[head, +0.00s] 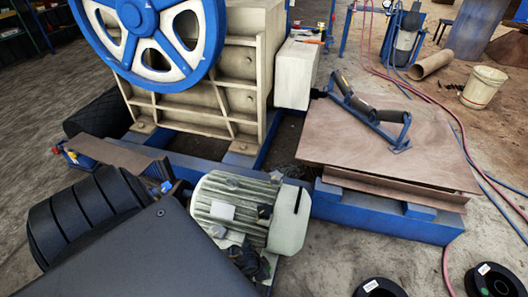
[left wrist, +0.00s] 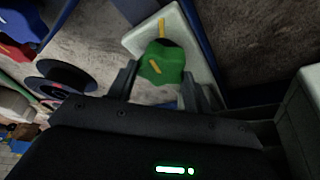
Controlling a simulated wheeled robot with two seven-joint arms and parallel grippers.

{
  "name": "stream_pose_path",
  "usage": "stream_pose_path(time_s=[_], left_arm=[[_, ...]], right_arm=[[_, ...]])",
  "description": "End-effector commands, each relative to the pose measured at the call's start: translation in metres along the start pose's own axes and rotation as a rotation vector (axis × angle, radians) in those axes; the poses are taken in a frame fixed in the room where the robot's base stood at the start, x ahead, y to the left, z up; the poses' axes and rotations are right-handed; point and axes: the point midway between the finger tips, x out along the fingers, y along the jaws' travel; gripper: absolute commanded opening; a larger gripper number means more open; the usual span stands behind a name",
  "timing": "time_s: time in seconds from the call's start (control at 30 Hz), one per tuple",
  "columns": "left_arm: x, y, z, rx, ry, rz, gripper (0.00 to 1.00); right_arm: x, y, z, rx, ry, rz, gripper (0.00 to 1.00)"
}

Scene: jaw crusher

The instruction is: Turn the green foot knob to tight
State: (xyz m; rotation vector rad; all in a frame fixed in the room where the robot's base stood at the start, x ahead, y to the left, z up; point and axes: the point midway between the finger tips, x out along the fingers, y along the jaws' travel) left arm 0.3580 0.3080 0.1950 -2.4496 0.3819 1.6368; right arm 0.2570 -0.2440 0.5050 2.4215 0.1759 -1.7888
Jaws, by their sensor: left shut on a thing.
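The green foot knob (left wrist: 163,66) shows in the left wrist view, with a short yellow bar on its face. It sits on a pale plate (left wrist: 190,45) that has a yellow mark (left wrist: 162,28) beyond the knob. The bar is tilted and does not line up straight with the mark. My left gripper (left wrist: 157,77) is shut on the knob, one finger on each side. The pale finned motor (head: 235,208) stands in the lower middle of the head view. I cannot make out the knob or the left fingertips there. My right gripper is in neither view.
The crusher (head: 235,85) with its blue flywheel (head: 150,30) stands behind the motor. A rusty plate stack (head: 410,155) carrying a roller bracket (head: 375,110) lies right. Black spools (head: 380,287) stand on the floor at front right. Hoses (head: 460,130) cross the right side.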

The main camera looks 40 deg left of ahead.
Motion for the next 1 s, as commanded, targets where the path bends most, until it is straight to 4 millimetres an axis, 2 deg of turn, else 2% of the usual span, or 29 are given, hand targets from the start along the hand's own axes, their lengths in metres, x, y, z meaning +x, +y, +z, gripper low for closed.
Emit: stream_pose_path(time_s=[0.4, 0.93, 0.97, 1.0], left_arm=[[0.0, -0.002, 0.0, 0.165, -0.001, 0.064, 0.27], [0.0, -0.001, -0.001, 0.185, 0.0, 0.074, 0.27], [0.0, -0.001, -0.001, 0.185, 0.0, 0.074, 0.51], [0.0, -0.001, -0.001, 0.185, 0.0, 0.074, 0.57]], right_arm=[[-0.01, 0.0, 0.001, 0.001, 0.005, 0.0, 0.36], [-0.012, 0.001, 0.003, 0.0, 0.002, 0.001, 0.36], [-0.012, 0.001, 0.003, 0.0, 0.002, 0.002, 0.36], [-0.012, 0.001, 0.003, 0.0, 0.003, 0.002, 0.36]])
